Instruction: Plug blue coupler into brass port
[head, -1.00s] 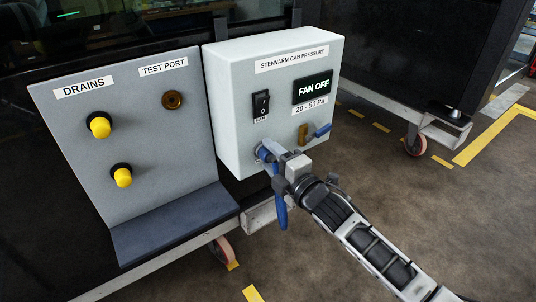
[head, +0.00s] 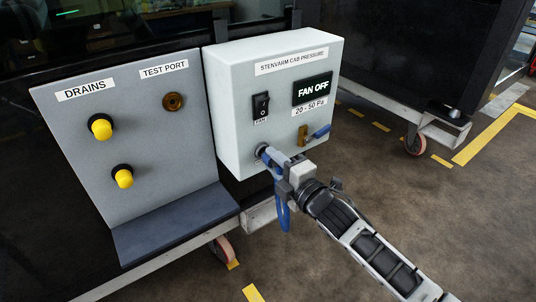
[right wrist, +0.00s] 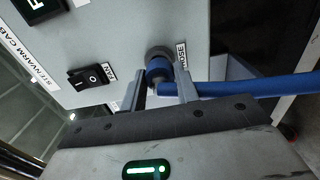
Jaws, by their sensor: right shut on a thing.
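The brass port (head: 173,101) is a round brass fitting under the TEST PORT label on the grey panel, with nothing in it. The blue coupler (right wrist: 158,70) is between the fingers of my right gripper (right wrist: 163,92), which is shut on it. In the head view the right gripper (head: 284,178) is at the lower front of the control box. The coupler's end is at the grey HOSE socket (right wrist: 157,52); I cannot tell whether it is still seated there. A blue hose (right wrist: 250,88) leads away from the coupler and hangs below the gripper in the head view.
Two yellow drain caps (head: 100,127) stick out left of the port. A dark ledge (head: 175,223) juts out below the panel.

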